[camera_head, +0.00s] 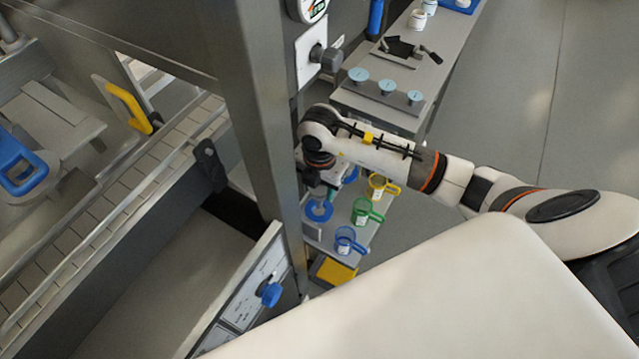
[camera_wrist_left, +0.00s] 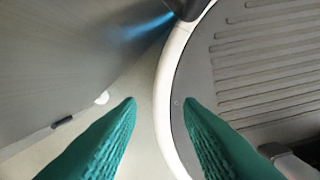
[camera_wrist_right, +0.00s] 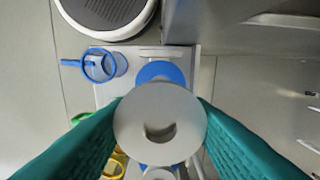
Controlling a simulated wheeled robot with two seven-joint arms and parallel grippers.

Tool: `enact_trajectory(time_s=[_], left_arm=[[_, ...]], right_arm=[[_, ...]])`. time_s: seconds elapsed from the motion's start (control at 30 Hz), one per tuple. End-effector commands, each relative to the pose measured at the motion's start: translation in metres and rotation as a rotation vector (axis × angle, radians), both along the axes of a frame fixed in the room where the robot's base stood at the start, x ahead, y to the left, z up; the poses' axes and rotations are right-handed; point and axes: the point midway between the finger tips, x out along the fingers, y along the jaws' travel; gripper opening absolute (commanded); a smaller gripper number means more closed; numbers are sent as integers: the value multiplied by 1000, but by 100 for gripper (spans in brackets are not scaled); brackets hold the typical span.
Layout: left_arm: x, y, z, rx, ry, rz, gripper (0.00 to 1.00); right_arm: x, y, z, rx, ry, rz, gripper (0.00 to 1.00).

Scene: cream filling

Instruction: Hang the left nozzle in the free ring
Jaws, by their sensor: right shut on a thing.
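My right gripper (camera_wrist_right: 160,108) is shut on a pale grey round nozzle (camera_wrist_right: 133,126), seen end-on with a dark hole, in the right wrist view. The nozzle hides part of what lies beneath. A blue ring (camera_wrist_right: 160,70) shows just past its upper edge. Another pale round piece (camera_wrist_right: 160,173) with a bit of blue lies below it. In the head view, a blue ring (camera_head: 318,211) sits at the rack beside the post, near my right gripper (camera_head: 330,190), which is largely hidden by its arm. My left gripper (camera_wrist_left: 160,102) is open and empty in the left wrist view.
Beside the rings stand a blue cup (camera_head: 346,242), a green cup (camera_head: 363,212) and a yellow cup (camera_head: 379,186). A metal post (camera_head: 262,130) rises close to my right gripper. A round ribbed plate (camera_wrist_left: 260,60) is near my left gripper. The floor at right is clear.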

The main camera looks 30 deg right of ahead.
Motion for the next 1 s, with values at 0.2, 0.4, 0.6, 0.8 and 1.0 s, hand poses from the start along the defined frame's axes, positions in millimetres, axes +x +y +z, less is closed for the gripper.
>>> enact_trajectory(time_s=[0.2,0.4,0.6,0.8,1.0], left_arm=[[8,-1,1,-2,-14,0,33],[8,-1,1,-2,-13,0,33],[4,0,1,-1,-8,0,33],[2,0,1,0,-5,0,33],[2,0,1,0,-4,0,33]], right_arm=[[0,0,0,1,-1,0,17],[0,0,0,1,-1,0,17],[0,0,-1,1,-1,0,17],[0,1,-2,1,-1,0,17],[0,1,-2,1,-1,0,17]])
